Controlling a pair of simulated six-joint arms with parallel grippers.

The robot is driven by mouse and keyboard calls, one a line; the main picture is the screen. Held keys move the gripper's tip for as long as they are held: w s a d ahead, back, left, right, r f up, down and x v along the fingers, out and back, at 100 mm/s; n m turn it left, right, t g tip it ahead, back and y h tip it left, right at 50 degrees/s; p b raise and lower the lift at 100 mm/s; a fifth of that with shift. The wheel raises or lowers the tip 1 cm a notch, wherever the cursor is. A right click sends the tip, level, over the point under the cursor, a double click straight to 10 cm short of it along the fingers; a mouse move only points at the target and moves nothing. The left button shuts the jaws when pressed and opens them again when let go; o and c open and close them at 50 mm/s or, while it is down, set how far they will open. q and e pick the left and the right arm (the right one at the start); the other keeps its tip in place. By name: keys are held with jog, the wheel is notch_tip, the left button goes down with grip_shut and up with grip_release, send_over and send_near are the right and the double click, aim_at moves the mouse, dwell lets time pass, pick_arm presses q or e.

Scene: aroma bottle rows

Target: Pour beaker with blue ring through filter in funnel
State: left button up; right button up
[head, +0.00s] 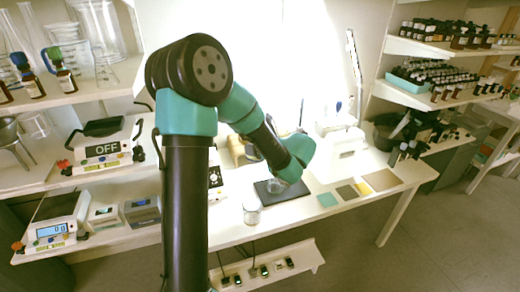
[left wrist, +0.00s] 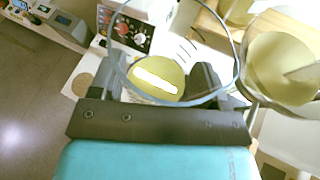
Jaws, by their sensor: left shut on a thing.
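In the left wrist view my left gripper (left wrist: 158,92) is shut on a clear glass beaker (left wrist: 237,52), its wide rim facing the camera. A yellowish round surface with a bright glare shows through the glass. My right gripper is not in view.
In the head view a glass beaker (head: 252,213) stands at the table's front edge. Several flat coloured squares (head: 347,192) lie right of the dark mat (head: 290,194). Scales (head: 62,220) stand at left; shelves of bottles (head: 450,85) are at right. A control box (left wrist: 135,32) shows in the wrist view.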

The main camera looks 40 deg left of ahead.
pick_arm(q)
jog(key=shift+w+r+m+g, duration=0.25)
jog(key=shift+r+m, duration=0.05)
jog(key=shift+r, duration=0.6)
jog(key=shift+w+r+m+g, duration=0.25)
jog(key=shift+r+m, duration=0.05)
jog(key=shift+r, duration=0.6)
